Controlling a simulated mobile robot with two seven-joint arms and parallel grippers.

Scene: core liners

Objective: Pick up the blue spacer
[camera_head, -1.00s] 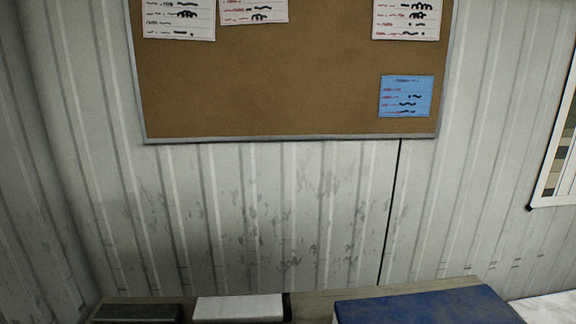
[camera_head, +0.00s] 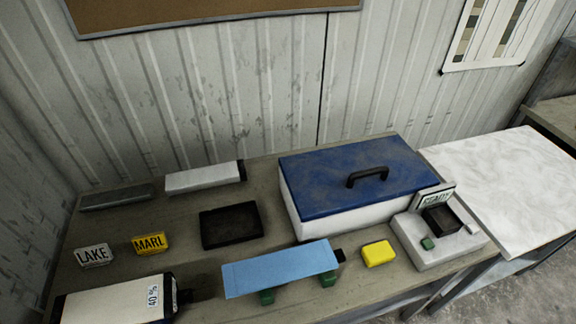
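No small block that is plainly a blue spacer shows. A light blue flat slab (camera_head: 280,268) lies slightly slanted near the front edge of the bench, raised on small green supports (camera_head: 328,279), with a dark piece at its right end. I cannot tell whether it is the spacer or covers something. A yellow block (camera_head: 378,254) sits just right of the slab. The inside of the dark shallow tray (camera_head: 230,225) looks empty. Neither of my grippers is in view.
On the bench (camera_head: 190,265) stand a blue-lidded box (camera_head: 310,215), a READY device (camera_head: 440,251), LAKE (camera_head: 94,255) and MARL (camera_head: 150,243) blocks, and a white 40% container (camera_head: 110,303). Dark (camera_head: 117,197) and white (camera_head: 204,177) bars lie behind. A white-topped table (camera_head: 505,180) adjoins at right.

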